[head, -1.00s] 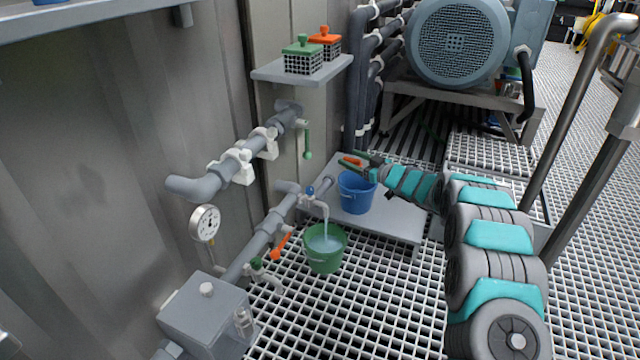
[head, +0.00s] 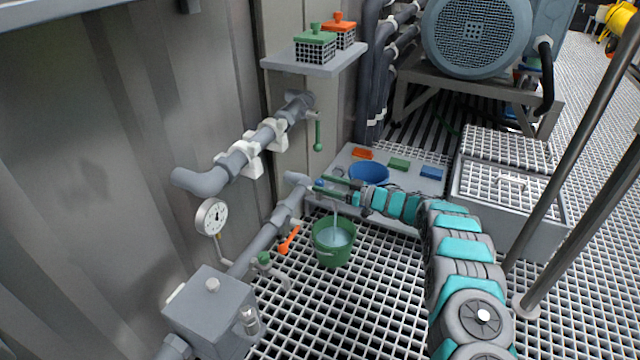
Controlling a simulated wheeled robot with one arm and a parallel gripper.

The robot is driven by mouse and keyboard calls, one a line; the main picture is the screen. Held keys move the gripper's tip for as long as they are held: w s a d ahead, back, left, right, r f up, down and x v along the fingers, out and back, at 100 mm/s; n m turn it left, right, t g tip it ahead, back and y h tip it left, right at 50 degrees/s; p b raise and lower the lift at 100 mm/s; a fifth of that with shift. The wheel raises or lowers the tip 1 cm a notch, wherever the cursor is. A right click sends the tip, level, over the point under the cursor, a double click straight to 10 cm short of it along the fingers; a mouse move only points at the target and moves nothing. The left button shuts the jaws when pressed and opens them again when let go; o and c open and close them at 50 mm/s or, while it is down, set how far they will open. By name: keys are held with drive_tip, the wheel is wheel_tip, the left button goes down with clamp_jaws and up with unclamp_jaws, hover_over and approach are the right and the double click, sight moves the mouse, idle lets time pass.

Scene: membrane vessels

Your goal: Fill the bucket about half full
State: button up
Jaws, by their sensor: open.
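A green bucket (head: 334,245) stands on the floor grating under a tap with a blue handle (head: 319,183). A thin stream of water (head: 336,214) runs from the spout into it. Pale water shows inside below the rim; I cannot tell the exact level. My gripper (head: 333,187) is open, with its fingers pointing left at the blue-handled tap and close to it. I cannot tell whether they touch the handle. A blue bucket (head: 369,173) stands on the low grey platform behind my gripper, partly hidden by it.
An orange lever (head: 289,240) and a green-knobbed tap (head: 264,258) sit on the lower pipe. Orange (head: 362,153), green (head: 399,164) and blue (head: 432,172) blocks lie on the platform (head: 345,157). A grey box (head: 210,310) stands at front left. Railings rise at right.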

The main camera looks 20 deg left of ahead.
drive_tip(key=shift+w+a, duration=0.1)
drive_tip(key=shift+a, duration=0.95)
clamp_jaws()
